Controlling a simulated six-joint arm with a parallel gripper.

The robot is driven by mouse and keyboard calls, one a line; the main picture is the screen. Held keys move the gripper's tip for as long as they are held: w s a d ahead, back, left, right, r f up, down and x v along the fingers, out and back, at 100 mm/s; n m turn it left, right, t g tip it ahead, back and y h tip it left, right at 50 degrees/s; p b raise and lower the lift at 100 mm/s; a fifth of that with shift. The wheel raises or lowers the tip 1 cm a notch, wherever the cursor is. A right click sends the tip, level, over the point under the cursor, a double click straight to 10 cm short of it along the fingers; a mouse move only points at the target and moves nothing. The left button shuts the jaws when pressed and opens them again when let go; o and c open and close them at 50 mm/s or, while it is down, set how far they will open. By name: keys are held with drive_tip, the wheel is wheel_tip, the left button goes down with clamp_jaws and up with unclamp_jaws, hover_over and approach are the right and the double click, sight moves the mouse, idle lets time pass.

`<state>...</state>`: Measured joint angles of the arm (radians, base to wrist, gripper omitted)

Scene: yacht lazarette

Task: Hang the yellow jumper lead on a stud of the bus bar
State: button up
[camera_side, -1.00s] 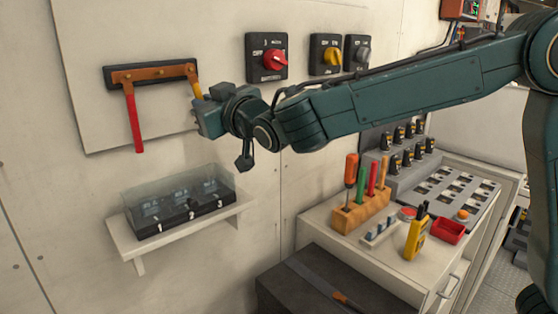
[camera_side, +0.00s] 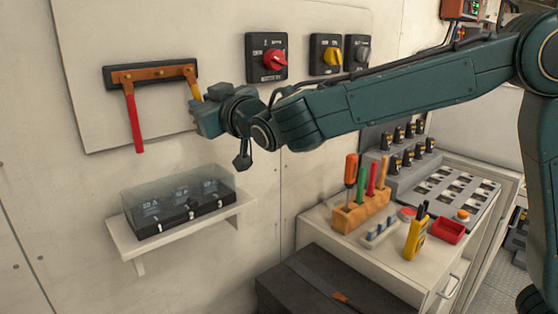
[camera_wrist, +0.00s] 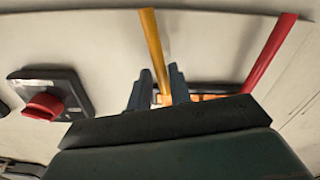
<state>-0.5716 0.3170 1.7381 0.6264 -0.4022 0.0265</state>
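The bus bar (camera_side: 152,75) is a copper strip on a black base on the wall panel. A red lead (camera_side: 134,120) hangs from its left part. The yellow jumper lead (camera_side: 194,88) is at the bar's right end, its top against the copper; I cannot tell whether it sits over a stud. My gripper (camera_side: 199,105) is at this lead, below the bar's right end. The red lead (camera_wrist: 270,52) is to the right there, with the orange bar partly hidden behind my gripper.
A shelf (camera_side: 130,245) below carries a clear-lidded fuse box (camera_side: 180,200). A bench with a tool block (camera_side: 361,212) stands at the lower right.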

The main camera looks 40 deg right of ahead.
drive_tip(key=o, duration=0.3)
drive_tip(key=shift+s, duration=0.1)
drive_tip(key=s, duration=1.3)
drive_tip(key=shift+s, duration=0.3)
drive_tip(key=s+d+f+m+g+h, duration=0.1)
drive_tip(key=s+d+f+m+g, duration=0.15)
drive_tip(key=d, duration=0.55)
drive_tip(key=s+d+f+m+g+h, duration=0.1)
drive_tip(key=s+d+f+g, duration=0.2)
drive_tip(key=d, duration=0.4)
drive_tip(key=s+d+f+g, duration=0.1)
drive_tip(key=s+f+g, duration=0.1)
drive_tip(key=s, duration=0.4)
drive_tip(key=s+d+f+g+y, duration=0.1)
drive_tip(key=s+d+f+g, duration=0.1)
drive_tip(key=s, duration=0.5)
drive_tip(key=s+d+f+g+y, duration=0.1)
drive_tip(key=s+d+f+g, duration=0.1)
drive_tip(key=s, duration=0.5)
drive_tip(key=shift+s+f+n+g, duration=0.2)
drive_tip(key=shift+f+n+g, duration=0.2)
drive_tip(key=shift+f, duration=0.9)
